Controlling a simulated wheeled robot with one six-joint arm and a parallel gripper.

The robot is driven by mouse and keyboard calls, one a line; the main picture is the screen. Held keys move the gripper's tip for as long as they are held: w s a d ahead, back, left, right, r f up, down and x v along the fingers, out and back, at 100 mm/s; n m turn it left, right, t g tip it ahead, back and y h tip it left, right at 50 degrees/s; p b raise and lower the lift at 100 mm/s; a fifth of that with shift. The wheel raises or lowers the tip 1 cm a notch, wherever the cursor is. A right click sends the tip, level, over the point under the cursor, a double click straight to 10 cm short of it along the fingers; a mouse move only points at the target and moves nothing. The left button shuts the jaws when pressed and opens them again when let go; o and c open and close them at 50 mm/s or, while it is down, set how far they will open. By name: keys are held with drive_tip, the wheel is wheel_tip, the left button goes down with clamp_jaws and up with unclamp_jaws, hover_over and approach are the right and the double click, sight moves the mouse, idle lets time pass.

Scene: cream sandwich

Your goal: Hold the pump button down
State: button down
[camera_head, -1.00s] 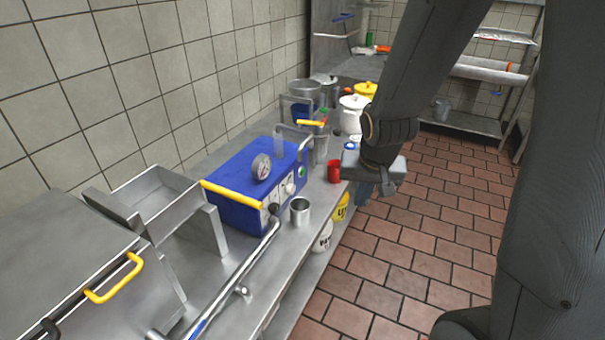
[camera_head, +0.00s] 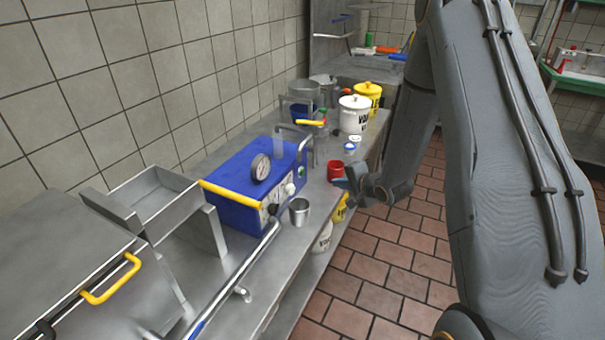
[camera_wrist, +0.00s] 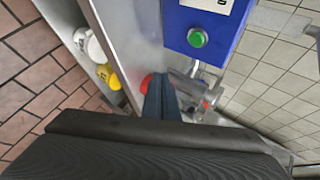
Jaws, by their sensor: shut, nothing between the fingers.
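The blue machine (camera_head: 235,190) stands on the steel counter, with a round gauge (camera_head: 261,167) and a yellow handle bar (camera_head: 232,193). In the wrist view, a green button (camera_wrist: 197,38) in a pale ring sits on the blue machine's face (camera_wrist: 222,48). I take it to be the pump button. My gripper (camera_head: 342,183) is at the counter's front edge, to the right of the machine and apart from it. In the wrist view my gripper (camera_wrist: 160,82) is shut and empty, pointing below and left of the button, not touching it.
A red cup (camera_head: 335,170) stands close by the fingers. A steel cup (camera_head: 299,212) stands before the machine near a long pipe (camera_head: 240,268). White (camera_head: 353,116) and yellow (camera_head: 370,94) canisters stand farther back. Below is a shelf with containers; the tiled floor is clear.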

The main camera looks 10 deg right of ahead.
sight(302, 172)
drive_tip(key=w+a, duration=0.1)
drive_tip(key=a, duration=0.1)
drive_tip(key=w+a+b, duration=0.1)
drive_tip(key=a, duration=0.1)
drive_tip(key=w+a+b, duration=0.1)
drive_tip(key=w, duration=0.1)
drive_tip(key=shift+a, duration=0.4)
drive_tip(key=shift+w+a, duration=0.6)
drive_tip(key=shift+a, duration=0.1)
drive_tip(key=shift+a, duration=0.15)
idle(1.4)
drive_tip(key=shift+w+a, duration=0.2)
drive_tip(key=shift+w+a, duration=0.25)
drive_tip(key=shift+a, duration=0.1)
idle(4.2)
